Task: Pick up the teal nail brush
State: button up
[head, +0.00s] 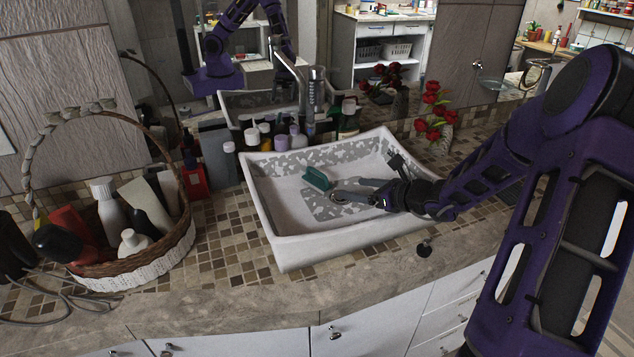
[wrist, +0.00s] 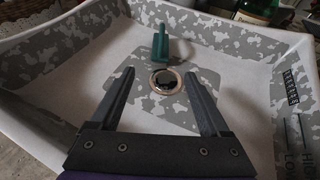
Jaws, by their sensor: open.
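The teal nail brush (head: 316,178) lies inside the white and grey patterned sink (head: 284,258), on the basin floor near its middle. In the wrist view the brush (wrist: 161,44) is beyond the round drain (wrist: 166,81), ahead of my fingertips. My gripper (head: 350,189) is inside the basin, to the right of the brush and apart from it. In the wrist view my gripper (wrist: 160,75) has its two fingers spread wide with nothing between them but the view of the basin and drain.
A wicker basket (head: 133,275) with bottles stands left of the sink. Several bottles (head: 281,143) and the faucet (head: 312,92) line the sink's back edge. Red flowers (head: 432,112) stand behind on the right. The basin walls rise around my gripper.

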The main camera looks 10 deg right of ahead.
aim_at(328, 184)
jog(key=x, duration=1.3)
jog(key=shift+d, duration=0.1)
grip_shut()
